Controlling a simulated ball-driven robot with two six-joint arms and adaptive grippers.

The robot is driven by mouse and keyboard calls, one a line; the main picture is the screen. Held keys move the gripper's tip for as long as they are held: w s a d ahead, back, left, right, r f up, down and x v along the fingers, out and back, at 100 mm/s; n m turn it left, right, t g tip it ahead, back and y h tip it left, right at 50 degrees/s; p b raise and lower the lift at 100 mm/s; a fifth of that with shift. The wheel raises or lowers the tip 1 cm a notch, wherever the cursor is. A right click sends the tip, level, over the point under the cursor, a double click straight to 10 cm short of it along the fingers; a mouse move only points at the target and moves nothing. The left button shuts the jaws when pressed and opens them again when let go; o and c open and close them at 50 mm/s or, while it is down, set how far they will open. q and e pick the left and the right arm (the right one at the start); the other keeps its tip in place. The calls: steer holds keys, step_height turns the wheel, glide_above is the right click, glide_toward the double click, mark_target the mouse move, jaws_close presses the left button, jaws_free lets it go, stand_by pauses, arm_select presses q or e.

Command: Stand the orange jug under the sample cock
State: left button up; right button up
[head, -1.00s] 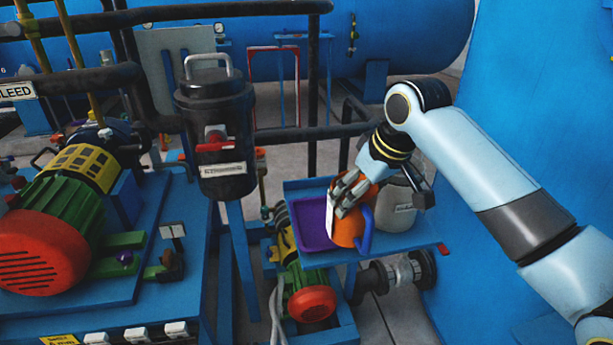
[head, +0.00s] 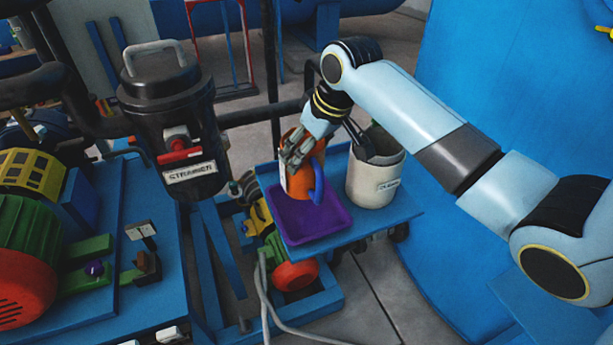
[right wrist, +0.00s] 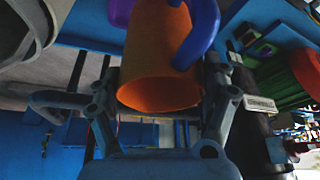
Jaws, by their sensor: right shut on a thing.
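The orange jug (head: 302,182) with its blue handle (head: 318,186) is in my right gripper (head: 295,155), which is shut on it. In the head view it overlaps the back of the purple tray (head: 325,231); I cannot tell whether its base touches anything. In the right wrist view the jug (right wrist: 160,62) sits between the fingers, with the handle (right wrist: 203,35) to the right. A red-handled valve (head: 180,152) is on the front of the black strainer (head: 170,110), left of the jug. I cannot tell whether it is the sample cock. My left gripper is out of view.
A blue shelf (head: 399,212) carries the purple tray and a white bin (head: 376,185) close right of the jug. A dark pipe (head: 255,113) runs behind the strainer. A pump with a red end (head: 295,275) lies below the shelf. A large blue wall stands at right.

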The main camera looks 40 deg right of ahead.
mark_target(309, 171)
step_height(309, 171, down, 4)
steer(key=shift+s+f+p, duration=0.1)
steer(key=shift+f+p, duration=0.15)
steer(key=shift+p, duration=0.3)
steer(key=shift+f, duration=0.7)
steer(key=o, duration=1.5)
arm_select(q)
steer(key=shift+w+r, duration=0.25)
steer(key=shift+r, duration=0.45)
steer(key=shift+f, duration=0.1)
